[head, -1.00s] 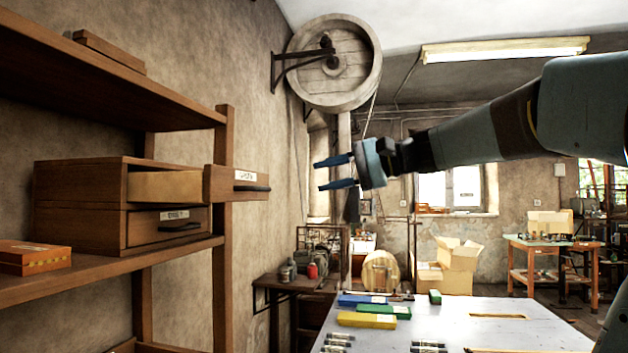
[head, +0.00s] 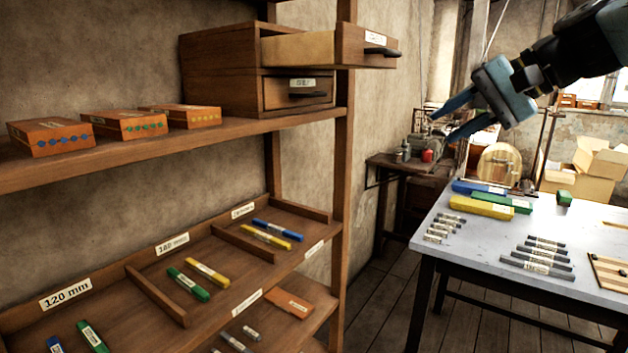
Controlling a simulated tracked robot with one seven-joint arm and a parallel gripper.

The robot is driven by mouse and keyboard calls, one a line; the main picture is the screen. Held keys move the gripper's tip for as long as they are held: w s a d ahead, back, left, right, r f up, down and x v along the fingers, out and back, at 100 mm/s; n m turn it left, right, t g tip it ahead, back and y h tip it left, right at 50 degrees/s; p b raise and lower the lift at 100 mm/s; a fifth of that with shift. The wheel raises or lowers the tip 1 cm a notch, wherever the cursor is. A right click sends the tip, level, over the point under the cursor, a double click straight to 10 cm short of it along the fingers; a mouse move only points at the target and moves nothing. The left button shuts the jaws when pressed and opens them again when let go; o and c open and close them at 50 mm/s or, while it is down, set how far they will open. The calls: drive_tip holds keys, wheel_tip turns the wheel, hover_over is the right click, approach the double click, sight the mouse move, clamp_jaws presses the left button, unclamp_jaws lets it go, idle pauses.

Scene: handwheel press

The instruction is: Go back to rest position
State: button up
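My gripper (head: 458,118) shows at the upper right in the head view, with two blue fingers spread apart and nothing between them. It is in the air, clear of the shelf and the table. My arm reaches in from the right edge. The wooden drawer cabinet (head: 222,72) stands on the shelf to the left of my gripper. Its upper drawer (head: 362,46) is pulled out, and its lower drawer (head: 297,90) is shut.
Three orange boxes (head: 128,124) lie on the upper shelf (head: 240,132). The sloped shelf below holds colored pieces in labelled compartments (head: 165,310). A grey table (head: 480,250) at right carries blue, yellow and green boxes and several small cylinders. Floor (head: 385,310) shows between shelf and table.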

drive_tip(key=s+f+n+h, duration=0.2)
drive_tip(key=s+f+h, duration=0.2)
drive_tip(key=f, duration=0.4)
drive_tip(key=s+f+n+g+h, duration=0.1)
drive_tip(key=s+f+n+h, duration=0.2)
drive_tip(key=f, duration=0.6)
drive_tip(key=shift+s+f+h, duration=0.3)
drive_tip(key=shift+s+h, duration=0.3)
drive_tip(key=shift+s, duration=0.6)
drive_tip(key=shift+o, duration=0.5)
